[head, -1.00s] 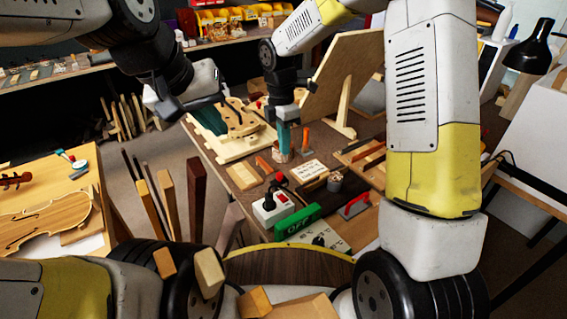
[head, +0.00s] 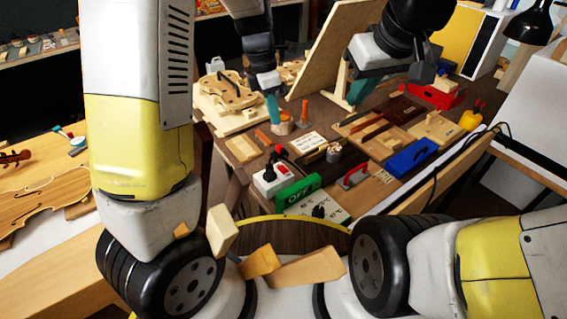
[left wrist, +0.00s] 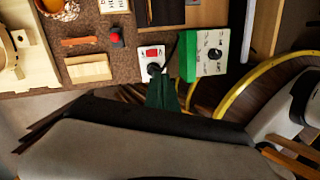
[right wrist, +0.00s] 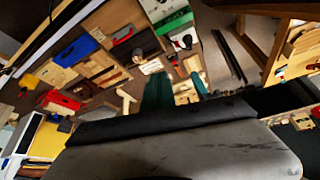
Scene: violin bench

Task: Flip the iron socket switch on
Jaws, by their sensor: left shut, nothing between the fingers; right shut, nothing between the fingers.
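The iron socket (head: 266,187) is a white box with a red switch (head: 283,168) and a black plug on its top, on the near left part of the bench. In the left wrist view the socket (left wrist: 145,56) and its red rocker (left wrist: 151,52) lie just beyond the green fingertips. My left gripper (head: 273,112) is shut and empty, and in the head view it appears above and behind the socket. Its fingers (left wrist: 162,80) overlap the plug's lower part in the wrist view. My right gripper (head: 356,92) is shut and empty over the back of the bench, right of the socket.
A wooden board (head: 328,50) leans at the back.

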